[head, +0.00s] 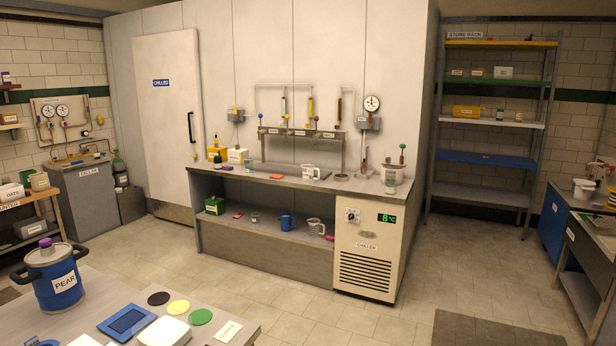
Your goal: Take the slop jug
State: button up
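Several jug-like vessels are in the head view, and I cannot read on any of them which is the slop jug. A blue jug (287,222) stands upright on the lower shelf of the steel counter. A clear jug with a handle (315,227) stands to its right on the same shelf. Another clear jug (309,172) with a small label stands on the counter top, and a larger clear vessel (391,180) stands near its right end. My gripper is not in view.
The counter (345,186) has a chiller unit (366,259) at its right end. A near table (110,292) at bottom left holds a blue PEAR keg (54,290), a tablet and coloured discs.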

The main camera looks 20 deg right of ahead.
aim_at(307, 171)
jog(key=i+l+z, duration=0.5)
jog(key=i+z, duration=0.7)
jog(key=i, duration=0.15)
jog(key=i+u, duration=0.25)
jog(key=i, duration=0.25)
jog(key=i+u, duration=0.25)
jog(key=i, duration=0.2)
jog(key=i+l+u, duration=0.25)
jog(key=i, duration=0.2)
jog(key=i+j+u, duration=0.2)
jog(key=i+u, duration=1.15)
jog(key=i, duration=1.65)
jog(key=i+l+z, duration=0.1)
jog(key=i+z, duration=0.65)
jog(key=i+j+z, duration=0.15)
jog(key=i+z, duration=0.2)
jog(key=i, duration=0.15)
